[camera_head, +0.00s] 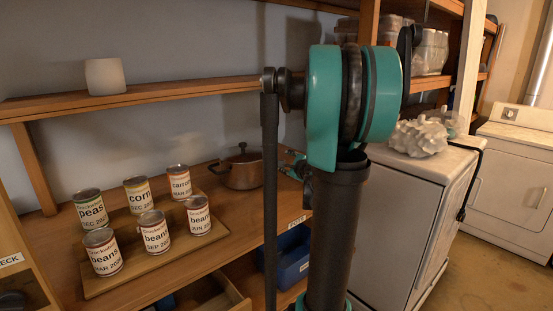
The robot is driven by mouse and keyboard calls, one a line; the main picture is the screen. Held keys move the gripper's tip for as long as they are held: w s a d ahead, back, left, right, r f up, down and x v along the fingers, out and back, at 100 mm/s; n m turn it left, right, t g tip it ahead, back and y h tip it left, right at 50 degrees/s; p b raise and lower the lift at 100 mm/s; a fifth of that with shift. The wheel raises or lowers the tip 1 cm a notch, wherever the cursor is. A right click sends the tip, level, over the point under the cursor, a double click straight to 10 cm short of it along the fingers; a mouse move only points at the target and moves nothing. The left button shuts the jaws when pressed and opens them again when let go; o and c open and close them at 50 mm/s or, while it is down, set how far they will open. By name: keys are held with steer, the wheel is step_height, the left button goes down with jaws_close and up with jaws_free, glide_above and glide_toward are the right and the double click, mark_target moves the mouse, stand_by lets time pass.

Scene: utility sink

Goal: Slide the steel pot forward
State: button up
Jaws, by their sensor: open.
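The steel pot (243,172) looks brownish under the warm light. It stands upright with its lid on, on the wooden shelf behind the board of cans. A dark knob tops the lid and a small handle shows at its left. My gripper (290,164) is only partly visible just right of the pot, mostly hidden behind my own arm. It is open, and nothing shows between its fingers. I cannot tell whether it touches the pot. The pot's right side is partly covered by my arm.
Several labelled cans (153,231) stand on a wooden board (112,279) left of the pot. An upper shelf (180,91) holds a white cup (105,76). A blue bin (291,266) sits below. A white appliance (399,216) stands at right. Bare shelf shows in front of the pot.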

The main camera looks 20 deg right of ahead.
mark_target(273, 156)
steer(key=x, duration=1.4)
steer(key=shift+w+a+f, duration=0.1)
steer(key=shift+w+f, duration=0.05)
steer(key=shift+w, duration=0.2)
jaws_close()
